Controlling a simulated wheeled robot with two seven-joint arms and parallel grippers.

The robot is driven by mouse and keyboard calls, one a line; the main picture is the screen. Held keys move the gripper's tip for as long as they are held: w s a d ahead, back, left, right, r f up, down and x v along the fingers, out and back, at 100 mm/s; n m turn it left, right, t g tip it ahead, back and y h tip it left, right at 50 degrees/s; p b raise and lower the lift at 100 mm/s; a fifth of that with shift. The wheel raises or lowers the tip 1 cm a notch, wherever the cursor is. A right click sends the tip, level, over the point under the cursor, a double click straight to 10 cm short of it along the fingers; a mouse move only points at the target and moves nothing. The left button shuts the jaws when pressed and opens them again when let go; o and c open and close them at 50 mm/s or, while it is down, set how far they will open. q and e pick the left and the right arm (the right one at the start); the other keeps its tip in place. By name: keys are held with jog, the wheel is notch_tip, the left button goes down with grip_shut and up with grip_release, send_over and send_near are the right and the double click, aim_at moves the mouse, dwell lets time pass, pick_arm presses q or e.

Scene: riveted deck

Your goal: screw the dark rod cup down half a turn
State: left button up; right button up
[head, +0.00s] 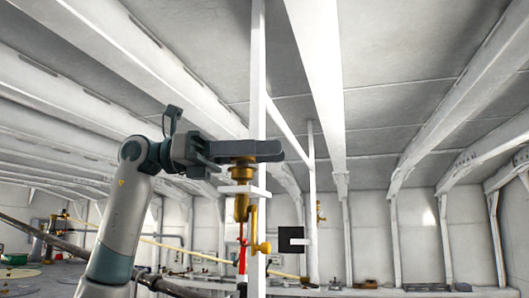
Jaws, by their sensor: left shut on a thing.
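My left gripper (262,151) reaches in level from the left, in front of a white upright post. Its grey jaws are shut on the rod cup, whose dark bronze-coloured lower part (242,172) shows just under the jaws. The jaws hide the upper part of the cup. The cup sits upright just above a white bracket (243,190) on the post. Below the bracket hangs a brass body (241,209) with a brass side lever (261,246) and a red rod (243,258). I cannot tell the thread or how far down the cup sits. My right gripper is out of view.
The white post (258,80) rises right behind my gripper. A black square plate (291,240) with a white notch is right of the brass lever. A low bench (400,293) with small items runs along the back. The air right of the post is mostly free.

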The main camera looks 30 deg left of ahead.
pick_arm(q)
jog(key=shift+s+d+r+m+g+h, duration=0.15)
jog(key=shift+s+m+g, duration=0.25)
jog(key=shift+m+g, duration=1.1)
jog(key=shift+s+a+f+m+g+h, duration=0.1)
jog(key=shift+s+m+g+h, duration=0.2)
jog(key=shift+m+g, duration=1.2)
jog(key=shift+s+d+r+m+g+h, duration=0.1)
jog(key=shift+s+m+g, duration=0.4)
jog(key=shift+g, duration=1.9)
jog(key=o, duration=1.1)
